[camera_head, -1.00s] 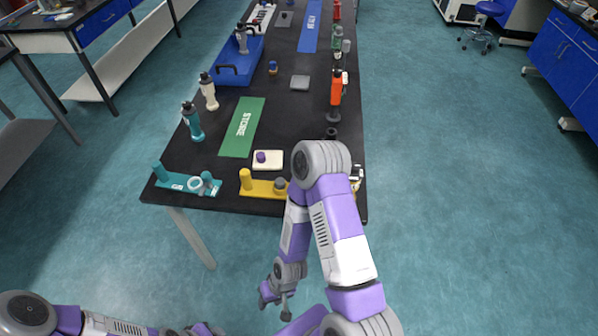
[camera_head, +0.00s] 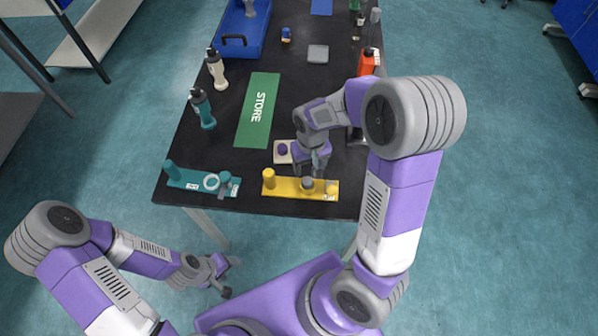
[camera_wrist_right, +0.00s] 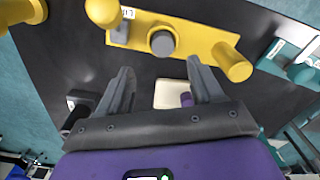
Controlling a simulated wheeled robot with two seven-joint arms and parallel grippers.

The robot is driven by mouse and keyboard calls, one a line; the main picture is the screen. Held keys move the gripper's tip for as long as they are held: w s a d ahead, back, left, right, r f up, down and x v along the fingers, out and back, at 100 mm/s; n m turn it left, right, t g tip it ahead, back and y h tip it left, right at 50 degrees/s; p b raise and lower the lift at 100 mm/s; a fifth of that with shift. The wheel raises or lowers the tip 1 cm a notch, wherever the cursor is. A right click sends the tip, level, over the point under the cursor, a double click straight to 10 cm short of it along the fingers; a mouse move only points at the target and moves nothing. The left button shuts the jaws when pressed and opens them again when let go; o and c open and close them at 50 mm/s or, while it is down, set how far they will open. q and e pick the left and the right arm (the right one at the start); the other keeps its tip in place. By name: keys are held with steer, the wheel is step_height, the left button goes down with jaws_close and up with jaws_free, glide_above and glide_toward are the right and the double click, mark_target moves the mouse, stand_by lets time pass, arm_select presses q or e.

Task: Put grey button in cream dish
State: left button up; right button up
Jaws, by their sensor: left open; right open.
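The grey button (camera_head: 307,184) sits on the yellow board (camera_head: 290,189) at the table's front edge; the wrist view shows the button (camera_wrist_right: 162,43) too. The cream dish (camera_head: 277,158) lies just behind the board, partly hidden by my right gripper, with a purple button (camera_head: 282,149) in it. The dish (camera_wrist_right: 168,94) shows between my fingers in the wrist view. My right gripper (camera_head: 319,168) is open and empty above the table, near the yellow board; its fingers (camera_wrist_right: 160,74) point towards the board. My left gripper (camera_head: 228,279) is open, off the table's front edge.
A teal board (camera_head: 190,180) lies left of the yellow one. A green STORE mat (camera_head: 258,112), teal bottle (camera_head: 202,108) and cream bottle (camera_head: 216,68) stand behind. A blue tray (camera_head: 240,28) is at the back. An orange bottle (camera_head: 367,62) is on the right.

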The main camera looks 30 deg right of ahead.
mark_target(307, 181)
steer(key=shift+w+d+f, duration=0.1)
steer(key=shift+w+f, duration=0.05)
steer(key=shift+w, duration=0.15)
steer(key=shift+s+f, duration=0.15)
steer(key=shift+f, duration=0.05)
steer(key=f, duration=0.1)
steer(key=f+b, duration=0.1)
steer(key=f, duration=0.1)
steer(key=f+b, duration=0.1)
steer(key=f, duration=0.1)
steer(key=shift+s+a+f, duration=0.2)
steer(key=shift+s+a, duration=0.15)
steer(key=shift+a, duration=0.05)
steer(key=shift+f, duration=0.55)
steer(key=shift+w+r, duration=0.1)
steer(key=c, duration=1.2)
